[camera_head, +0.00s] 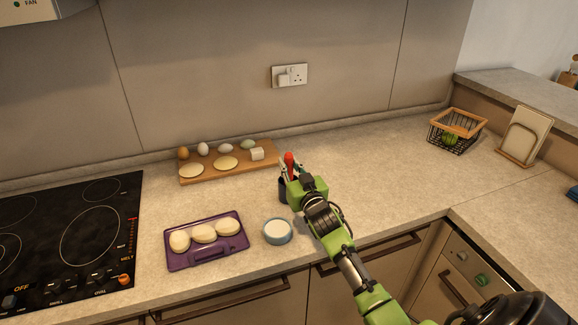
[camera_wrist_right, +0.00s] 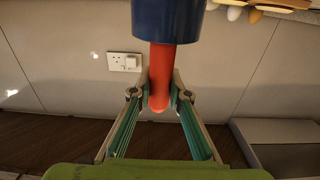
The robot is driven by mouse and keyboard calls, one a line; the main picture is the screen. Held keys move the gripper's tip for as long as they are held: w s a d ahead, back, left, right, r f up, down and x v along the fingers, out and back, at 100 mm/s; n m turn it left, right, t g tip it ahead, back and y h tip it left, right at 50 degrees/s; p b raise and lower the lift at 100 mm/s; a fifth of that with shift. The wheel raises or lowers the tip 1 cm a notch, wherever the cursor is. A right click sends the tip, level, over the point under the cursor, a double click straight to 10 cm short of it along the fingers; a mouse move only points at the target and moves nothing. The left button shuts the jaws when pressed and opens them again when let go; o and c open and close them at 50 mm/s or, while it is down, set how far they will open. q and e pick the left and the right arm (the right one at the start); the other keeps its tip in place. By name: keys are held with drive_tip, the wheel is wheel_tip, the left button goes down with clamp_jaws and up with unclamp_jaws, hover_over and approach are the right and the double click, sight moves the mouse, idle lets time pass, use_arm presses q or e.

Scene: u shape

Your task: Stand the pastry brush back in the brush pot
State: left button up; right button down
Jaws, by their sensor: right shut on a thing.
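The pastry brush (camera_head: 289,160) shows as a red handle, upright or nearly so. My right gripper (camera_head: 291,170) is shut on this handle, just above the dark blue brush pot (camera_head: 284,190). In the right wrist view the handle (camera_wrist_right: 175,65) lies between the two fingers of the right gripper (camera_wrist_right: 160,90) and runs up to the edge of the blue pot (camera_wrist_right: 168,18). The brush's other end is hidden, apparently inside the pot. I cannot tell whether it touches the bottom. My left gripper is not in view.
A wooden board (camera_head: 222,176) with eggs and dough rounds lies behind the pot. A white-filled bowl (camera_head: 278,231) and a purple tray (camera_head: 203,257) of dough pieces are in front. A black hob (camera_head: 70,240) is left. Counter right of the pot is clear up to a wire basket (camera_head: 437,138).

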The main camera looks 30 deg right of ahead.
drive_tip(key=shift+a+f, duration=0.1)
drive_tip(key=shift+f, duration=0.35)
drive_tip(key=c, duration=1.9)
unclamp_jaws()
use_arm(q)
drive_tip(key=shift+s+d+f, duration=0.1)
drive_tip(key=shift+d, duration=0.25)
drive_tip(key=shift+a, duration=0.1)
use_arm(e)
drive_tip(key=shift+r, duration=0.1)
drive_tip(key=shift+r, duration=0.2)
use_arm(q)
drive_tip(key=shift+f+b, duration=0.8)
drive_tip(key=shift+b, duration=0.15)
use_arm(e)
drive_tip(key=v, duration=1.2)
drive_tip(key=shift+s+f, duration=0.1)
drive_tip(key=shift+f, duration=0.05)
